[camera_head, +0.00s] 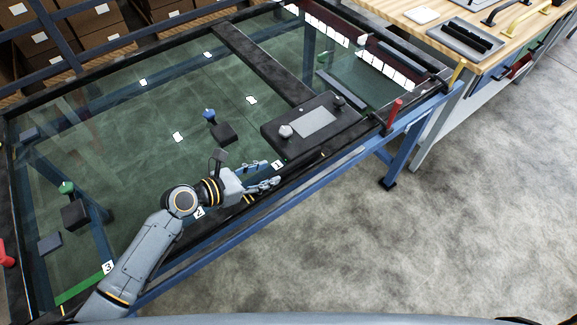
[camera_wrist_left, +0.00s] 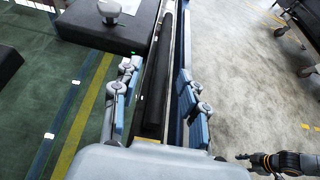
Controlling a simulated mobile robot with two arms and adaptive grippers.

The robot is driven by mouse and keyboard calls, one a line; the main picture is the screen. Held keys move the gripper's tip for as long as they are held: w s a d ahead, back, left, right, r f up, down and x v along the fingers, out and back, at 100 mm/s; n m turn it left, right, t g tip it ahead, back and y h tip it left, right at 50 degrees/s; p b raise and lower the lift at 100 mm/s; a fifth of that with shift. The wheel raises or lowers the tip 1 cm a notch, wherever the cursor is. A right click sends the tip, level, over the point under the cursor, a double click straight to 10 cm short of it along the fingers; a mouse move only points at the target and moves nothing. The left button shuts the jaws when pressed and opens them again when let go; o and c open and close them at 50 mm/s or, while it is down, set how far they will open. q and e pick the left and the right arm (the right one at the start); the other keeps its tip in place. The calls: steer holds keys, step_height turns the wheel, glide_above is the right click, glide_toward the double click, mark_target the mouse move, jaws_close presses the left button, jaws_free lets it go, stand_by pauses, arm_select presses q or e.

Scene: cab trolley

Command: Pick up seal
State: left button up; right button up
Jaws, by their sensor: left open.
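A long black strip, which looks like the seal, lies along the front rail of the glass-topped frame in the left wrist view (camera_wrist_left: 155,95). My left gripper (camera_head: 268,175) is open over the front rail in the head view. In the left wrist view its blue-padded fingers (camera_wrist_left: 162,98) stand on either side of the strip, with gaps between pads and strip. The strip's near end shows just ahead of the gripper body. In the head view the arm and fingers partly hide the strip. What looks like my right gripper (camera_wrist_left: 250,162) shows small at the lower right of the wrist view, apart from the frame.
A dark box with a grey knob (camera_head: 312,122) sits on the frame just beyond my gripper. A blue-knobbed block (camera_head: 222,132) and a green-knobbed block (camera_head: 75,214) stand further left. A red handle (camera_head: 394,113) rises at the right corner. The floor in front is clear.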

mark_target(279, 171)
arm_select(q)
steer(key=x, duration=0.2)
steer(key=shift+d+f, duration=0.1)
steer(key=shift+d, duration=0.3)
steer(key=shift+x, duration=1.15)
steer(key=shift+w+d+f, duration=0.15)
steer(key=shift+f, duration=0.05)
steer(key=shift+r, duration=0.1)
steer(key=shift+c, duration=0.7)
jaws_close()
arm_select(e)
steer(key=shift+w+d+r, duration=0.1)
steer(key=shift+w+d, duration=0.1)
steer(key=shift+w, duration=0.25)
steer(key=shift+w+d+r, duration=0.1)
steer(key=shift+w+d, duration=0.05)
steer(key=shift+w, duration=0.25)
